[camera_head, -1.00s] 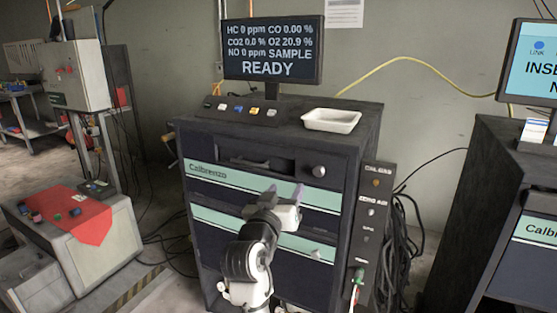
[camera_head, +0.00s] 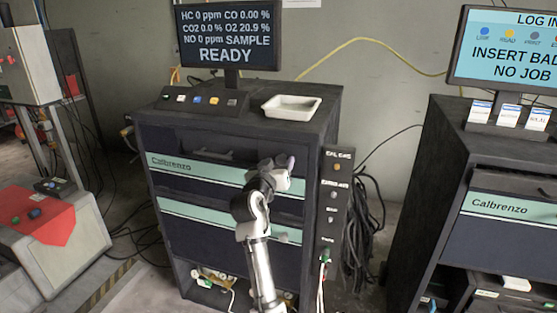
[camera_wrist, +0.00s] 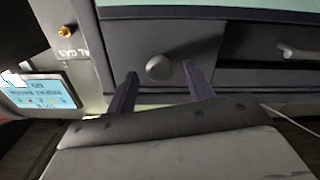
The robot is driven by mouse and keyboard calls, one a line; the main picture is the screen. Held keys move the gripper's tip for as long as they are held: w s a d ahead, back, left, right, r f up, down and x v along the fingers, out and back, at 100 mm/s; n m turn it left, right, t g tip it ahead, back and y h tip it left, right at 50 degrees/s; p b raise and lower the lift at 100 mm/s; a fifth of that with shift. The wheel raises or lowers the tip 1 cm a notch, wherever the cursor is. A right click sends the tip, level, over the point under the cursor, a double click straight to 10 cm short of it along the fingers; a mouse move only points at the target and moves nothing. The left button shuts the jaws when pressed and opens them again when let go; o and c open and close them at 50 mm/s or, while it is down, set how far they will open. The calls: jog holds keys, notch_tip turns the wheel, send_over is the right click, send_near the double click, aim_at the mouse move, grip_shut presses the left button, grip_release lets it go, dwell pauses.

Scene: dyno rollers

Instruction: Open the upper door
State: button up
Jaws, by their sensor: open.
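The upper door (camera_head: 190,167) is a dark panel with a teal band on the middle cabinet, and it looks closed. In the wrist view, a round grey knob (camera_wrist: 158,67) sits on the dark front, beside a recess with a pale handle (camera_wrist: 287,50). My gripper (camera_wrist: 159,72) is open, with its two dark fingers on either side of the knob. Contact with the knob cannot be told. In the head view, my gripper (camera_head: 284,162) is at the cabinet's upper right front and hides the knob.
A lower door (camera_head: 190,215) with a teal band is below. A white tray (camera_head: 292,107) and a monitor (camera_head: 228,38) stand on top. A side panel (camera_head: 334,205) with ports and hanging black cables (camera_head: 366,235) flank the right. Another cabinet (camera_head: 500,230) stands farther right.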

jog(key=shift+w+d, duration=0.1)
jog(key=shift+w, duration=0.2)
grip_shut()
